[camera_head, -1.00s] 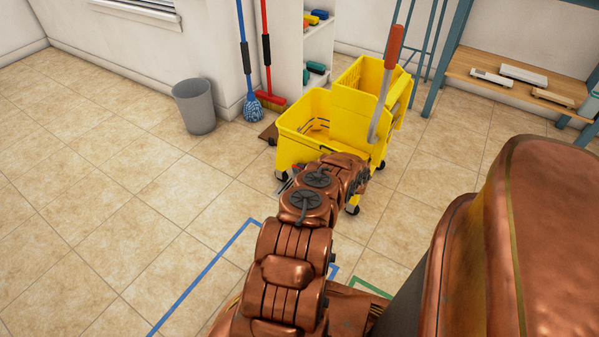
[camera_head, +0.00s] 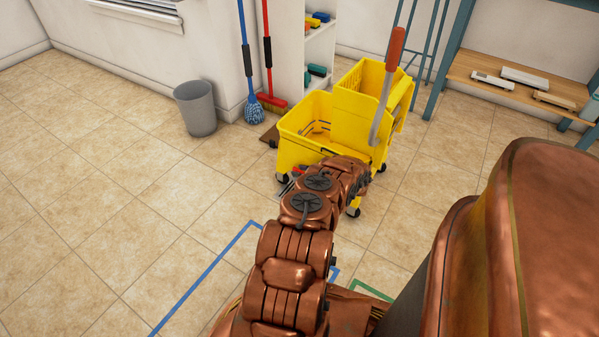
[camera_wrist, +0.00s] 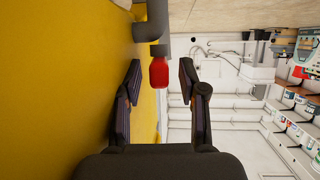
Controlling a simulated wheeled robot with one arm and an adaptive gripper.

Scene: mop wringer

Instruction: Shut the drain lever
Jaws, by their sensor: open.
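The yellow mop bucket (camera_head: 300,148) stands on the tiled floor, with its wringer and red-gripped handle on the right side. In the wrist view its yellow wall (camera_wrist: 55,80) fills the left. A dark grey drain fitting (camera_wrist: 152,24) comes off the wall, with a red-ended drain lever (camera_wrist: 159,73) hanging from it in the picture. My gripper (camera_wrist: 161,66) is open, its two dark fingers on either side of the red end in the picture. I cannot tell whether they touch it. In the head view my arm hides most of the gripper and drain.
A grey bin (camera_head: 196,108) stands left of the bucket. A blue mop (camera_head: 253,108) and a red broom (camera_head: 271,102) lean by a white shelf. A wooden-topped blue bench (camera_head: 500,80) is at the back right. The floor at left is clear.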

